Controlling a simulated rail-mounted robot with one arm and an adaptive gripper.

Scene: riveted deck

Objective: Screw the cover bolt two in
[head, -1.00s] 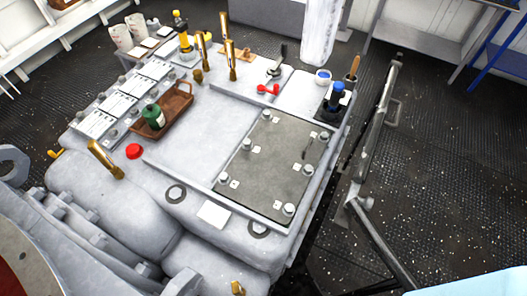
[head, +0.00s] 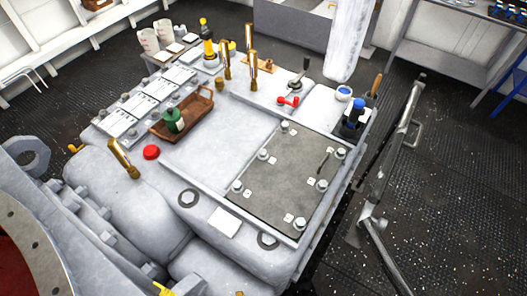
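The cover (head: 275,190) is a dark grey rectangular plate lying flat on the pale machine housing, right of centre in the head view. Several hex-headed bolts stand along its edges: one at the far corner (head: 285,126), one at the right corner (head: 341,151), one at the near corner (head: 299,223), with others between. Small white tags lie beside bolts, but their marks are too small to read, so I cannot tell which is bolt two. A thin dark handle or slot (head: 323,162) shows on the plate. My gripper is not in view.
A brown tray (head: 190,118) holds a green bottle (head: 174,120). Brass levers (head: 252,45), a red-handled fitting (head: 288,101), a blue-topped device (head: 356,112) and a red knob (head: 151,152) stand around the cover. A metal rail frame (head: 395,150) stands at the right, above open deck.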

